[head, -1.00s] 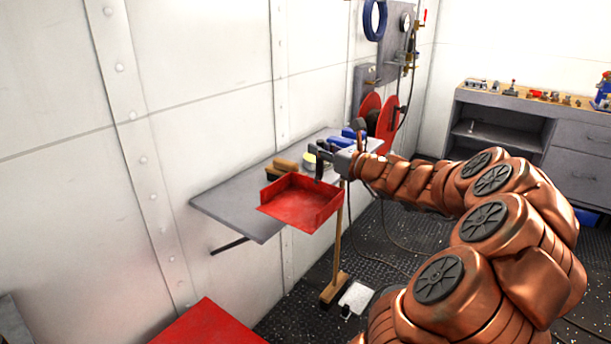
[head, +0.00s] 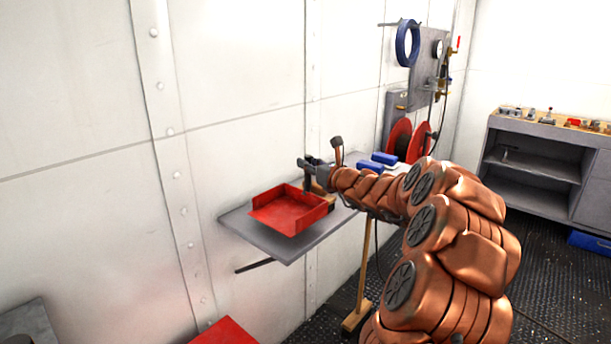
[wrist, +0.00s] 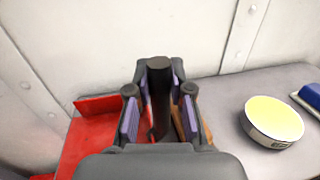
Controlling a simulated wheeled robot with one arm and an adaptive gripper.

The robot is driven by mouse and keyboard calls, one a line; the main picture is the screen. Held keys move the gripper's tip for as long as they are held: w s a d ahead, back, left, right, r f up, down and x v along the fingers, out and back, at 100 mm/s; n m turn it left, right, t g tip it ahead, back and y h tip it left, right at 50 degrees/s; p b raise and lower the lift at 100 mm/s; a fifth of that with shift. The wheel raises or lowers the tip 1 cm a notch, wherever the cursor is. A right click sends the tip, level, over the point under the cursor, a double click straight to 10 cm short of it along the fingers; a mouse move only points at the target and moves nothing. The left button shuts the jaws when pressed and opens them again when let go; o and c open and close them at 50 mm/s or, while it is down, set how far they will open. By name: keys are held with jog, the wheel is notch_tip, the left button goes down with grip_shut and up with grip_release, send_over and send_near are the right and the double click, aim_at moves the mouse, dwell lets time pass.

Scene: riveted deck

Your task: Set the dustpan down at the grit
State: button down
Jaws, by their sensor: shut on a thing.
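The red dustpan (head: 290,211) is in my gripper (head: 308,172), over the grey wall shelf (head: 285,246). Its open tray faces up. In the wrist view, my gripper (wrist: 159,105) is shut on the dustpan's dark upright handle, and part of the red pan (wrist: 85,140) shows at left. I cannot tell whether the pan touches the shelf. I cannot make out the grit on the shelf; the pan and arm cover part of it.
A yellow-topped round tin (wrist: 273,120) and a blue block (wrist: 310,95) lie on the shelf. A wooden-handled broom (head: 357,310) stands on the floor below. The riveted wall (head: 255,110) is close behind the shelf. A red object (head: 225,332) shows at the bottom edge.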

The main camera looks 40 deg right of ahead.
aim_at(310, 176)
jog(key=shift+w+a, duration=0.15)
jog(key=shift+w, duration=0.25)
jog(key=shift+f, duration=1.75)
jog(key=shift+f+b, duration=0.2)
jog(key=shift+b, duration=0.15)
jog(key=c, duration=1)
grip_release()
jog(key=shift+c, duration=0.2)
jog(key=shift+r, duration=0.2)
jog(key=s, duration=1.2)
jog(key=shift+d, duration=0.2)
